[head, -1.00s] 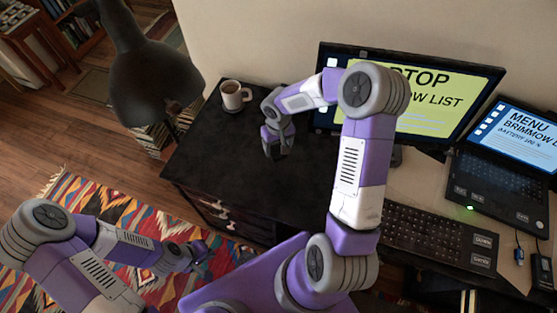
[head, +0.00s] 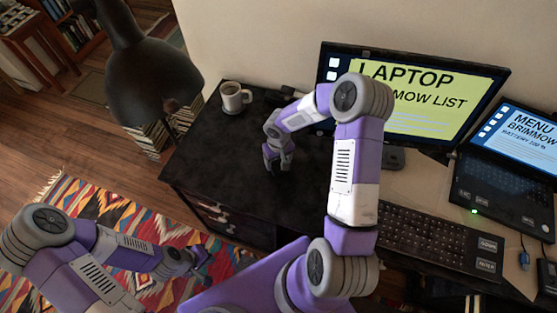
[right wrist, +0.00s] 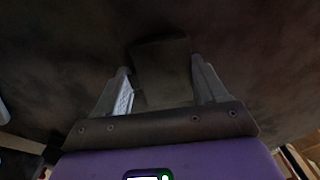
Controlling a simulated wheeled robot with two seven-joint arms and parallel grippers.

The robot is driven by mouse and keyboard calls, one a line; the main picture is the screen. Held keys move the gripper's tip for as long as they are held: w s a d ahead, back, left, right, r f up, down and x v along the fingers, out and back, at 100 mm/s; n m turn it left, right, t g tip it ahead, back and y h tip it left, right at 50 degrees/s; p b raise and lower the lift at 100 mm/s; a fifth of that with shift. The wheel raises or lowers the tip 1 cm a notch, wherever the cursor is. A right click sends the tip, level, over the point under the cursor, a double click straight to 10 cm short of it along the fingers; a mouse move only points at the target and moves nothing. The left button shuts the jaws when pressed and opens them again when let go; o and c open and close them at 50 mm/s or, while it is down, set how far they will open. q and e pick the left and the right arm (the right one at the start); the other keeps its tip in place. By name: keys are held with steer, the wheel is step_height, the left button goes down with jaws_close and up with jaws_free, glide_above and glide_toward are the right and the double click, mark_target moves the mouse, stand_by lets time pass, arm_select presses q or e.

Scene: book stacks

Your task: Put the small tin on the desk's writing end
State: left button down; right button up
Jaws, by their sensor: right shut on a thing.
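The small tin (right wrist: 163,72) looks like a dark, boxy block between the two fingers of my right gripper in the right wrist view. My right gripper (head: 278,165) is shut on it, low over the dark desk top (head: 220,155). In the head view the gripper hides the tin, and I cannot tell whether it touches the desk. My left gripper (head: 203,262) hangs over the patterned rug, off the front of the desk; its fingers are too small to read.
A mug of dark drink (head: 233,97) stands at the back left of the dark top. A lamp (head: 150,85) overhangs the left side. A monitor (head: 420,95), keyboard (head: 430,238) and laptop (head: 500,185) fill the right part. The dark top left of my right gripper is clear.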

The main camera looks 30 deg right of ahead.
mark_target(278, 162)
steer(key=o, duration=1.1)
steer(key=shift+r+p, duration=0.25)
steer(key=shift+p, duration=0.15)
step_height(278, 162, up, 12)
steer(key=p, duration=0.2)
